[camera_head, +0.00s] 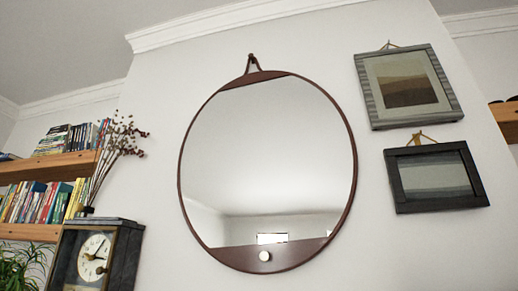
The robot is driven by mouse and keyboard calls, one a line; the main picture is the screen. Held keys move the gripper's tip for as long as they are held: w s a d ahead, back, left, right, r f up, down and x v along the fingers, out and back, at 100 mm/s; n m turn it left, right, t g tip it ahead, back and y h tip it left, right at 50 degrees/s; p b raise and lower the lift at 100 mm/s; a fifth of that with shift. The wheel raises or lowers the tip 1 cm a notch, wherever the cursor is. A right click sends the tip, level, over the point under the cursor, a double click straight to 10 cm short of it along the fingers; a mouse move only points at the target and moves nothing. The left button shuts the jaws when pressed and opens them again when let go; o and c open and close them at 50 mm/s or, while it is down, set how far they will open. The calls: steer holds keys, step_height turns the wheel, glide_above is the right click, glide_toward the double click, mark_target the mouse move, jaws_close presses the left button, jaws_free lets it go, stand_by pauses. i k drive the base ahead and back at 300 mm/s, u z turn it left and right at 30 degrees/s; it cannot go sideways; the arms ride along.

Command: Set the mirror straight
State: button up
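The round mirror (270,165) hangs on the pale wall in the middle of the head view. It has a thin dark red-brown rim, with matching bands across its top and bottom. A short strap (252,64) holds it from a peg above. A small pale round knob (264,256) sits on the bottom band. The edges of both bands rise toward the right in the picture. The camera looks up at an angle, so I cannot tell how much of this slant is the mirror's own tilt. My gripper is not in view.
Two framed pictures, a grey one (366,90) and a dark one (394,180), hang close to the right. At left are a clock (95,252), dried stems (103,165), bookshelves (45,170) and a plant (20,265). The wall below the mirror is bare.

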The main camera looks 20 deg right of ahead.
mark_target(268, 167)
steer(key=u, duration=0.45)
steer(key=k, duration=1.15)
steer(key=z, duration=0.45)
steer(key=i, duration=1.65)
steer(key=u, duration=0.75)
